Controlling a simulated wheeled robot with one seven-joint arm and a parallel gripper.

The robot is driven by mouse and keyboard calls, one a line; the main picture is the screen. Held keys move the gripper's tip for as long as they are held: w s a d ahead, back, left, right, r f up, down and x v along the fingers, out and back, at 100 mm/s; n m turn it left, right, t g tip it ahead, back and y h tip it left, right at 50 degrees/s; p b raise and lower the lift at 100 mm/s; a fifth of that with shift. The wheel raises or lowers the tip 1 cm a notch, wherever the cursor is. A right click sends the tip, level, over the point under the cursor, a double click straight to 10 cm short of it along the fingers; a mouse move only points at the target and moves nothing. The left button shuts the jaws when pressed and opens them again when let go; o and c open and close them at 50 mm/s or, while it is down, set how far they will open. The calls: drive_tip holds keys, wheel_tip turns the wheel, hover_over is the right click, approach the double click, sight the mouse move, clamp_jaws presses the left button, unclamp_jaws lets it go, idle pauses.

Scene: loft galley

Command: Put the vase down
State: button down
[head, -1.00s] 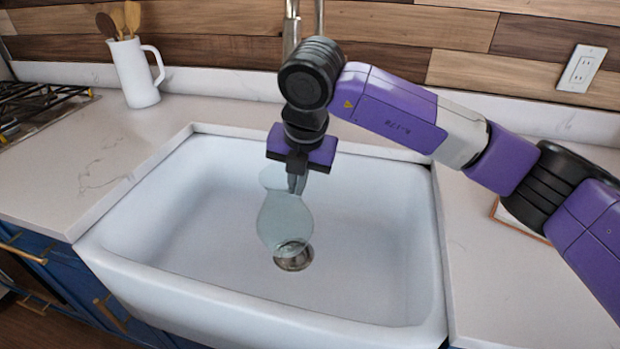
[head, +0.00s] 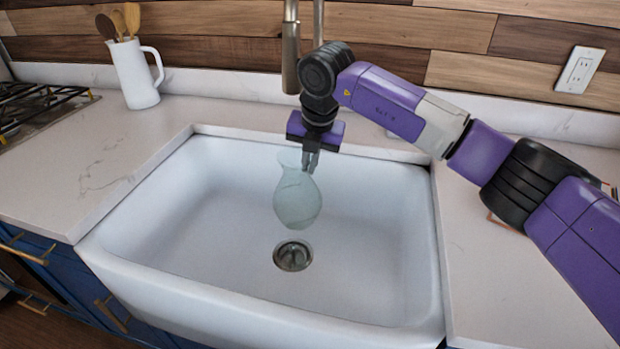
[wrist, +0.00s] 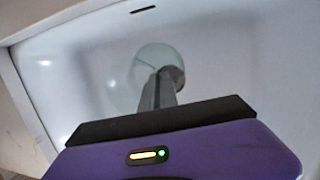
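A pale green, see-through vase (head: 298,203) with a flared rim and round body hangs roughly upright over the white sink (head: 375,240). My gripper (head: 311,160) points down at the vase's rim and neck, its fingers close together on the rim. In the wrist view, the fingers (wrist: 160,90) meet the edge of the vase (wrist: 140,80), seen from above. Whether the vase's base touches the sink cannot be told for sure; it appears held above the basin, behind the drain (head: 293,256).
The faucet (head: 291,50) stands behind my wrist. A white pitcher with wooden utensils (head: 134,75) and a stove (head: 35,105) are at the left. The left counter (head: 95,165) has free room. The sink is otherwise empty.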

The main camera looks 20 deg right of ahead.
sight(310, 178)
drive_tip(key=shift+s+x, duration=0.25)
drive_tip(key=shift+x, duration=0.9)
drive_tip(key=shift+s+x, duration=0.25)
drive_tip(key=shift+x, duration=0.9)
drive_tip(key=shift+d+f, duration=0.15)
drive_tip(key=shift+f, duration=0.2)
drive_tip(key=shift+f, duration=0.45)
drive_tip(key=c, duration=1.6)
unclamp_jaws()
